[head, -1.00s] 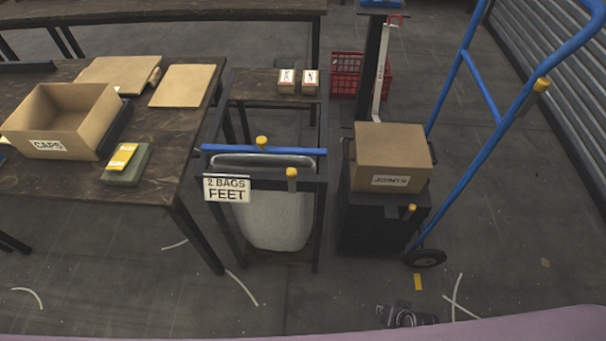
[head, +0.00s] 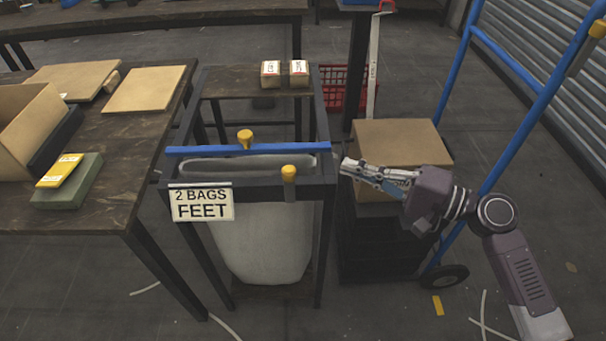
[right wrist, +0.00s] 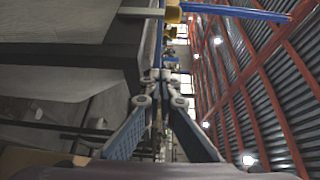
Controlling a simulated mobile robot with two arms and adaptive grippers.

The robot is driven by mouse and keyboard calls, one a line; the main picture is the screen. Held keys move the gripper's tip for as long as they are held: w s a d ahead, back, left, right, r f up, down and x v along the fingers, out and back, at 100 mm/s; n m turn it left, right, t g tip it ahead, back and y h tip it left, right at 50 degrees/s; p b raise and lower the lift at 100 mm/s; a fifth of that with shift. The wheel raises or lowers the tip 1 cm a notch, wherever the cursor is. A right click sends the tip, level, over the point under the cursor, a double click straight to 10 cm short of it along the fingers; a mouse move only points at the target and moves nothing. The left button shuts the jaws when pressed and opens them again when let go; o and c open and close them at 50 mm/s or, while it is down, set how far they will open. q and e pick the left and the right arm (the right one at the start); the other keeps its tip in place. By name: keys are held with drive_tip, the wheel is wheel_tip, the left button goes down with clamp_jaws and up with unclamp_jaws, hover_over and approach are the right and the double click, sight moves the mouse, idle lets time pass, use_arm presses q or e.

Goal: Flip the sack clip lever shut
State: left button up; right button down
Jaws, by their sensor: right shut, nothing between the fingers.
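A dark sack stand (head: 325,187) holds a pale grey sack (head: 262,243) in its frame. A blue bar (head: 205,151) lies across its top, with a yellow knob (head: 245,137) near the bar's middle. A second yellow-tipped lever (head: 289,174) stands upright at the front rail, right of the sign. I cannot tell which one is the clip lever. My right gripper (head: 346,166) is shut and empty, just right of the stand's top, pointing left. The right wrist view shows its closed fingers (right wrist: 158,76), with a yellow tip (right wrist: 173,12) beyond. My left gripper is out of view.
A sign reading "2 BAGS FEET" (head: 202,204) hangs at the stand's front left. A cardboard box (head: 400,140) on a dark stand is behind my right gripper. A blue hand truck (head: 520,130) stands right. A wooden table (head: 100,205) is close on the left.

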sight(304, 150)
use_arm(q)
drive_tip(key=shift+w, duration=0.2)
use_arm(e)
drive_tip(key=shift+s+a+r+y, duration=0.3)
drive_tip(key=shift+s+r, duration=0.2)
drive_tip(key=shift+r, duration=0.25)
drive_tip(key=p+x, duration=0.1)
drive_tip(key=x, duration=0.9)
drive_tip(key=shift+a, duration=0.15)
drive_tip(key=s, duration=0.3)
drive_tip(key=shift+s+a+p, duration=0.1)
drive_tip(key=shift+s+p, duration=0.1)
drive_tip(key=shift+p, duration=0.15)
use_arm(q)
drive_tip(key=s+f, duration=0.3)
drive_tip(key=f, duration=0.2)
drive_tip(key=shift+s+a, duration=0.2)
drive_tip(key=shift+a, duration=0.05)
use_arm(e)
drive_tip(key=shift+s+a+f, duration=0.1)
drive_tip(key=shift+s+f, duration=0.05)
drive_tip(key=shift+s, duration=0.15)
